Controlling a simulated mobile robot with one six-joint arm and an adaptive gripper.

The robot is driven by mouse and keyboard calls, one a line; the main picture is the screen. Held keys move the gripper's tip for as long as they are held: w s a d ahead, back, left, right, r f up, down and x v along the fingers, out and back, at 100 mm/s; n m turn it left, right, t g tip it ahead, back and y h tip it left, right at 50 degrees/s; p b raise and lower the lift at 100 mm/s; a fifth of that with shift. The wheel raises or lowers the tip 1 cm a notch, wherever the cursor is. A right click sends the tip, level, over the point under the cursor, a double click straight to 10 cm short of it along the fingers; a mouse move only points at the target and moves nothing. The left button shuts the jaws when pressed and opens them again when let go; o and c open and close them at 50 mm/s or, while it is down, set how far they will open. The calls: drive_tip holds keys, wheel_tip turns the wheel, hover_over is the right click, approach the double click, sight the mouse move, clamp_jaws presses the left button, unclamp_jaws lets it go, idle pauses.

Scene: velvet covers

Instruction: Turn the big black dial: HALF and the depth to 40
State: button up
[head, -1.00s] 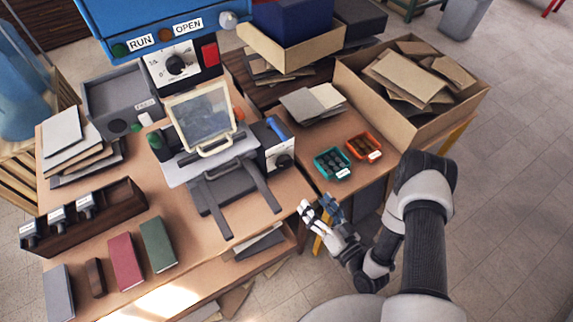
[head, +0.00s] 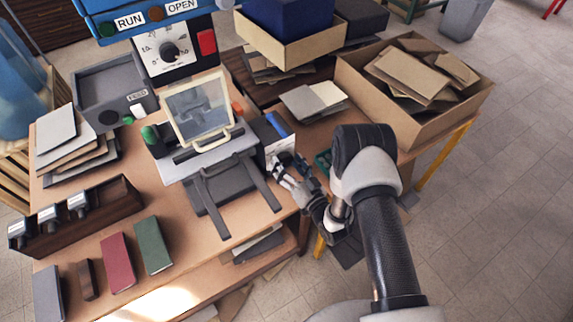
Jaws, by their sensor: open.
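My gripper (head: 287,165) is open at the right side of the press, in front of a white-faced box (head: 262,133) with a blue top part. A black dial on that box's face is now mostly hidden behind my fingers; I cannot tell whether they touch it or how it is set. Another black dial (head: 170,51) with a white scale is on the panel under the blue housing; its scale is too small to read surely. The press (head: 222,178) has a raised clear guard (head: 197,107) in a cream frame.
A teal bin (head: 323,161) is partly hidden by my arm. A large carton of board scraps (head: 372,100) stands behind it. A dark rack (head: 95,222) and several covers lie on the left. The floor at right is clear.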

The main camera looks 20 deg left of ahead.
drive_tip(key=shift+w+a, duration=0.25)
drive_tip(key=shift+a, duration=0.05)
drive_tip(key=shift+c, duration=0.3)
drive_tip(key=c, duration=1)
drive_tip(key=shift+m, duration=0.4)
drive_tip(key=m+b, duration=0.1)
drive_tip(key=m, duration=0.3)
drive_tip(key=shift+m, duration=0.4)
drive_tip(key=m, duration=0.6)
drive_tip(key=shift+m, duration=0.3)
